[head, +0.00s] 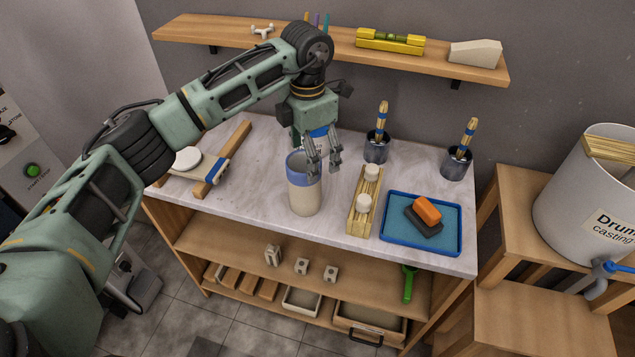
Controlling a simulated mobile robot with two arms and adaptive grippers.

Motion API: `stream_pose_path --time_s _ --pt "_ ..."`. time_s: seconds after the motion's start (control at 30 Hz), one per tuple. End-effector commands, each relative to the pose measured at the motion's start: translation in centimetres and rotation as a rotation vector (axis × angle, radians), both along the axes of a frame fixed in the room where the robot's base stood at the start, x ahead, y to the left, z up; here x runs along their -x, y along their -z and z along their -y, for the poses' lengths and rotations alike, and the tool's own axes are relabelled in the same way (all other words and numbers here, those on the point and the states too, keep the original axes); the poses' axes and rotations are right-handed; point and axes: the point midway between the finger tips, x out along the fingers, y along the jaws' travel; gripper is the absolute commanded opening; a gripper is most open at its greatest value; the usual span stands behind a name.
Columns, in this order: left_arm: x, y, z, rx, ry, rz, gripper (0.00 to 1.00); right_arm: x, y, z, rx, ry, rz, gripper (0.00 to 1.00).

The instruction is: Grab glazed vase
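The glazed vase (304,196) stands upright on the marble-look worktop, a cylinder with a blue upper band and a cream lower part. Its open mouth faces up. My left gripper (324,167) points down at the vase's right rim. Its fingers are apart, one overlapping the vase's upper right side and the other just right of it. I cannot tell whether a finger touches the vase or reaches inside its mouth. My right gripper is not in view.
Right of the vase are a wooden holder (357,215) with white pieces, two dark cups with brushes (376,148) (457,161), and a blue tray (392,238) with a sponge. Wooden bars (222,160) lie left. A shelf (335,46) hangs behind; a white drum (570,200) stands right.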

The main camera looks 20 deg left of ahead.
Motion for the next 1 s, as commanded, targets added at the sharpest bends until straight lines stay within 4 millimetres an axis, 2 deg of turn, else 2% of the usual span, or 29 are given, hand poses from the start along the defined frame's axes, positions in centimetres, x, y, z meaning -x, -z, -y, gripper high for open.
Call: stream_pose_path --time_s 0.23,0.43,0.6,0.87,1.0 --pt "0.1 2.5 -0.3 -0.001 -0.003 -0.004 0.79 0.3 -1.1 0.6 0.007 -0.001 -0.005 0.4" --pt "0.5 5.2 -1.0 -0.001 -0.003 -0.007 0.79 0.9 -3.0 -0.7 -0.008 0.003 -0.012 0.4" --pt "0.3 7.2 -0.9 0.001 0.0 -0.002 0.79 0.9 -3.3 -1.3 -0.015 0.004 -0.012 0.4" --pt "0.3 7.6 -1.0 -0.001 0.0 -0.001 0.79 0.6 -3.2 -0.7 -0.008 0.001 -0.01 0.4" --pt "0.3 7.6 -1.0 0.0 -0.001 -0.001 0.66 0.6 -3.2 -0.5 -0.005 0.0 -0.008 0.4"
